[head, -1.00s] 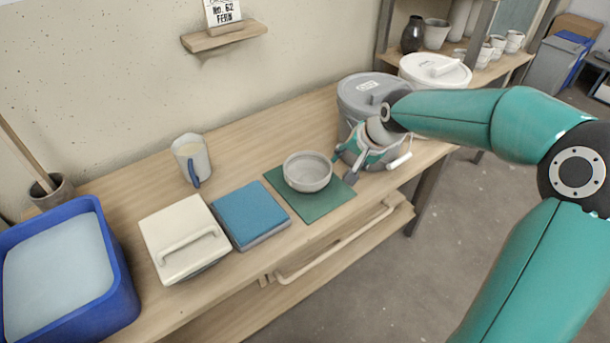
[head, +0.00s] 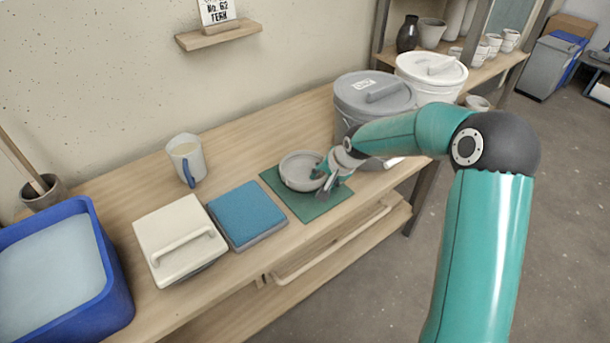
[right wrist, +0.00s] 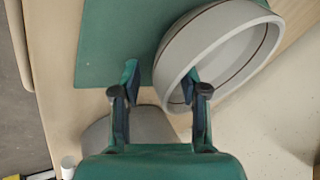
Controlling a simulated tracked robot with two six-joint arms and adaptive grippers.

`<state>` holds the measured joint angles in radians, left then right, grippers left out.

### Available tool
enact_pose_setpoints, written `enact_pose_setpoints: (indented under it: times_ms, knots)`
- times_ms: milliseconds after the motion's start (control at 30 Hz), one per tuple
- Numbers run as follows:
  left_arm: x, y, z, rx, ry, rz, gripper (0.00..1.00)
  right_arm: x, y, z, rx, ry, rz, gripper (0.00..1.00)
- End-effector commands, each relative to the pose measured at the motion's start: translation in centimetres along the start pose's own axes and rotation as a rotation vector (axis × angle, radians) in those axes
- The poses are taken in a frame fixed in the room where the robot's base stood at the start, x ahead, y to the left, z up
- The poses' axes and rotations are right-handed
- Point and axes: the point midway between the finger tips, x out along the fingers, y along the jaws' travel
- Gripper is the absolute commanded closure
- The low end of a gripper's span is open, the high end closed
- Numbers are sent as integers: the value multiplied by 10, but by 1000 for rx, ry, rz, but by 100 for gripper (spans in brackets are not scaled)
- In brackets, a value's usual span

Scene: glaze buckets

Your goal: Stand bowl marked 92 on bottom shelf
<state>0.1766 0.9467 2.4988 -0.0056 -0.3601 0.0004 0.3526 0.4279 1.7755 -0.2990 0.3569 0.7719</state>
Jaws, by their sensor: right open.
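A pale grey bowl (head: 297,171) stands upright on a dark green mat (head: 309,207) on the workbench. My right gripper (head: 324,184) is open at the bowl's right side. In the right wrist view, one finger of the right gripper (right wrist: 161,88) reaches inside the bowl (right wrist: 222,55) and the other is outside it, over the mat, with the rim between them. I cannot tell whether the fingers touch the rim. No number on the bowl can be read. A lower shelf (head: 230,318) runs under the bench. My left gripper is not in view.
A grey lidded bucket (head: 358,103) and a white one (head: 431,78) stand behind the gripper. A blue sponge-like block (head: 247,214), a cream lidded box (head: 179,238), a mug (head: 187,158) and a blue tub (head: 112,270) are left. A rail (head: 335,241) runs along the bench's front.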

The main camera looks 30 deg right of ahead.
Motion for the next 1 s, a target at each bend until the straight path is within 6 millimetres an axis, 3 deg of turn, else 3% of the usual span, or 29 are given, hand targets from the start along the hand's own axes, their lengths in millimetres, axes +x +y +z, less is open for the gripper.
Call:
enact_pose_setpoints:
  times_ms: [233, 500, 1000]
  knots:
    - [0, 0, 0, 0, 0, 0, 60, 1, 0, 0, 0, 1, -1, 58]
    - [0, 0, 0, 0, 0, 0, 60, 1, 0, 0, 0, 1, -1, 100]
    - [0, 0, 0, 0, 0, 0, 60, 0, -1, -1, 1, 4, -3, 100]
